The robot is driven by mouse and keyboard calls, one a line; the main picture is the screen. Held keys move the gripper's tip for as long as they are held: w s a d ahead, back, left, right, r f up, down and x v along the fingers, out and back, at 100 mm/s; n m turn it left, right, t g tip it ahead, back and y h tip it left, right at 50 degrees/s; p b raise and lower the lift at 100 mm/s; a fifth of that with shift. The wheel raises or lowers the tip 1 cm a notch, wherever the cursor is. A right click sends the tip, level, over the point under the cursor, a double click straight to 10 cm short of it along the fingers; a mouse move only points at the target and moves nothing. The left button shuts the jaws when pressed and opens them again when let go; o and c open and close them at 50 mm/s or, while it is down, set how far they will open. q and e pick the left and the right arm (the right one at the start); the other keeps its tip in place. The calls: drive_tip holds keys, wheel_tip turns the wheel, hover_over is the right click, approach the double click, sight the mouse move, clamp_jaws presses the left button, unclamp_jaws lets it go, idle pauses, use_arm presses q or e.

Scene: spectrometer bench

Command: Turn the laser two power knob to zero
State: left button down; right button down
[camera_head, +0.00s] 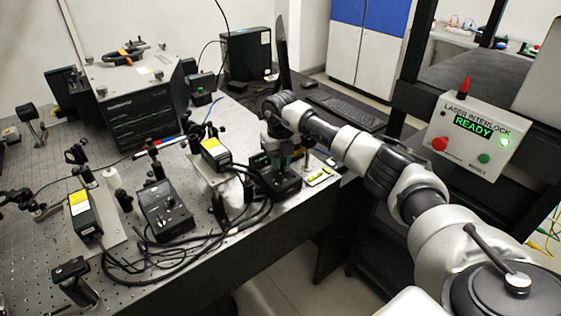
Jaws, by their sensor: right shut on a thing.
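My right arm reaches in from the right, and my right gripper (281,163) points down at the top of a black laser controller box (288,188) near the bench's right edge. The gripper is shut on a knob on that box; its fingers and wrist hide the knob, so its setting cannot be read. A second black controller box (166,212) with small knobs stands further left, untouched. Laser heads with yellow labels stand on the bench, one near the gripped box (216,153) and one at the left (84,215). My left gripper is not in view.
Black cables (190,257) loop along the bench's front. A laser interlock box (470,137) at the right shows READY with a lit green lamp. A spectrometer-like instrument (140,112) stands at the back left. Optic posts crowd the bench. A keyboard (345,112) lies behind my arm.

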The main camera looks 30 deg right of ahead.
drive_tip(key=shift+r, duration=0.1)
idle(0.3)
drive_tip(key=c, duration=1.3)
unclamp_jaws()
wheel_tip(320, 180, up, 11)
drive_tip(key=shift+f+b, duration=0.1)
drive_tip(key=shift+b, duration=0.8)
